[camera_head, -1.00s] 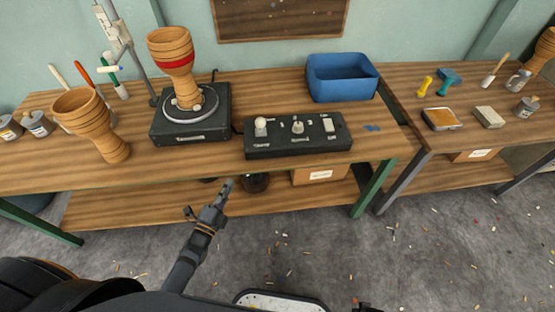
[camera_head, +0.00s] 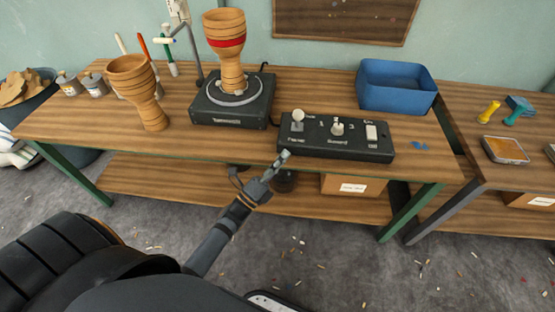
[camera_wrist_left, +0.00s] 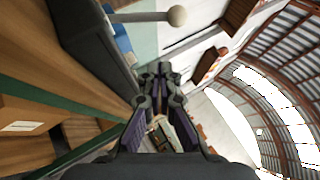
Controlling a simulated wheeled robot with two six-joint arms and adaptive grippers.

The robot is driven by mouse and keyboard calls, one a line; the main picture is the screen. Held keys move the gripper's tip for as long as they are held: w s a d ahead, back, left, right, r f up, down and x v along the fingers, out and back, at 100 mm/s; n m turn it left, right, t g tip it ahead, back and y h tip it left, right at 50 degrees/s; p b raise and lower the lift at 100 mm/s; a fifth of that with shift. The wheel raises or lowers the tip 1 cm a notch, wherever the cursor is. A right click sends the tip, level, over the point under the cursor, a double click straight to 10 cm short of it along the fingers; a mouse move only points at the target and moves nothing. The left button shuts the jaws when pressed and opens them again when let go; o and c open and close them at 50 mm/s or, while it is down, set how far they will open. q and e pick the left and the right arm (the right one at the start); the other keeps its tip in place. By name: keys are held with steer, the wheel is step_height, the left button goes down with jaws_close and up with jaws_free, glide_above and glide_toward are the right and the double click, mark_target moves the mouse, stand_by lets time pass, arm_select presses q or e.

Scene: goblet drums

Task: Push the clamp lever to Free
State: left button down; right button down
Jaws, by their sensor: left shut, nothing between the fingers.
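The black control box (camera_head: 320,150) sits at the front of the wooden bench. A lever with a pale ball knob (camera_head: 298,116), which I take as the clamp lever, stands at its left end. The lettering beside it is too small to read surely. My left gripper (camera_head: 283,156) is shut and empty, just in front of the box's lower left edge, apart from the knob. In the left wrist view the shut fingers (camera_wrist_left: 155,75) point forward, and the ball knob (camera_wrist_left: 177,15) on its rod shows above them beside the dark box (camera_wrist_left: 92,35). My right gripper is out of view.
A centre knob (camera_head: 337,128) and a white switch (camera_head: 371,132) share the box. Left of it is a turntable unit (camera_head: 228,112) bearing a wooden goblet drum (camera_head: 229,60). Another goblet shell (camera_head: 135,80) stands farther left. A blue bin (camera_head: 398,88) is behind right.

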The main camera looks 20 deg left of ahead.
mark_target(298, 120)
arm_select(q)
steer(key=x, duration=0.6)
steer(key=w+a, duration=0.1)
steer(key=w+a+r, duration=0.1)
steer(key=shift+w+r+p, duration=0.3)
steer(key=shift+w+p, duration=0.05)
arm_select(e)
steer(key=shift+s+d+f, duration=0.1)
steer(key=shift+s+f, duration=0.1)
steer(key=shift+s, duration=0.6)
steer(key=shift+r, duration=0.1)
